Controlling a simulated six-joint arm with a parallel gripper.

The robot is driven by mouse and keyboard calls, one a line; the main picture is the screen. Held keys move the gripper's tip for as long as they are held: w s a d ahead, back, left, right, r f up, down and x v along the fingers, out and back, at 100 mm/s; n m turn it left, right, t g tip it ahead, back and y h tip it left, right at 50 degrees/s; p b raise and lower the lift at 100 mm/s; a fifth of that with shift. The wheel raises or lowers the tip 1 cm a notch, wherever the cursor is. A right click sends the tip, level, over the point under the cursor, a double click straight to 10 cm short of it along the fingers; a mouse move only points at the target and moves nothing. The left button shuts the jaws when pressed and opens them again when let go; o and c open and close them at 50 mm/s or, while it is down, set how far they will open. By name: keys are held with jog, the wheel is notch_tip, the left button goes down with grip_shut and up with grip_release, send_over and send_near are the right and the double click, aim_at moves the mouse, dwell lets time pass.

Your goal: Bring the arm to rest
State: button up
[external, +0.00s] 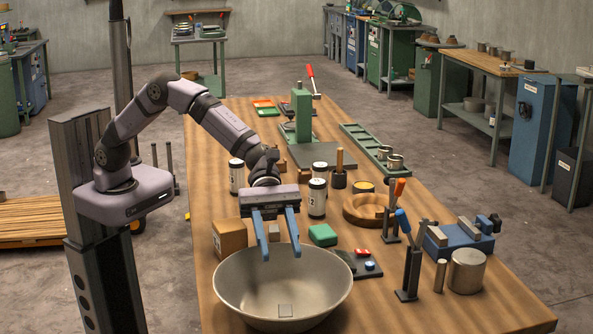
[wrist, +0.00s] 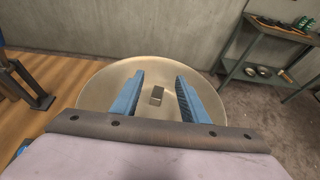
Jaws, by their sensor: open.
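My gripper (external: 277,233) has two blue fingers pointing down, spread apart and empty. It hangs above the back part of a large metal bowl (external: 245,290) at the near end of the wooden table. In the wrist view, my gripper (wrist: 155,100) shows its fingers apart over the bowl (wrist: 95,88).
A cardboard box (external: 230,240) and a green block (external: 322,235) stand close behind the bowl. Black-and-white canisters (external: 317,197) stand behind my gripper. Upright tools (external: 410,270), a blue vise (external: 460,240) and a metal cylinder (external: 467,270) are at the right.

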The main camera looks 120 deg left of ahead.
jog(key=m+g+y+p, duration=0.1)
jog(key=m+g+p, duration=0.15)
jog(key=m, duration=0.35)
send_over(236, 267)
jog(key=shift+f+g, duration=0.35)
jog(key=shift+f, duration=0.1)
jog(key=s+a+f+m+g+y, duration=0.1)
jog(key=s+a+f+m+y, duration=0.1)
jog(key=s+m, duration=0.3)
jog(key=s+a+f+m+g+y, duration=0.2)
jog(key=s+m, duration=0.3)
jog(key=s, duration=0.7)
jog(key=s+a+f+m+g+y, duration=0.2)
jog(key=s+m, duration=0.3)
jog(key=s, duration=0.3)
jog(key=shift+s+a+f, duration=0.35)
jog(key=shift+a+f, duration=0.3)
jog(key=shift+a, duration=0.15)
jog(key=shift+o, duration=0.5)
jog(key=s+a+f+m+g+y, duration=0.1)
jog(key=s+a+m+y, duration=0.1)
jog(key=s+a+m, duration=0.2)
jog(key=s+m, duration=0.2)
jog(key=shift+s+a+f, duration=0.3)
jog(key=shift+s+a, duration=0.1)
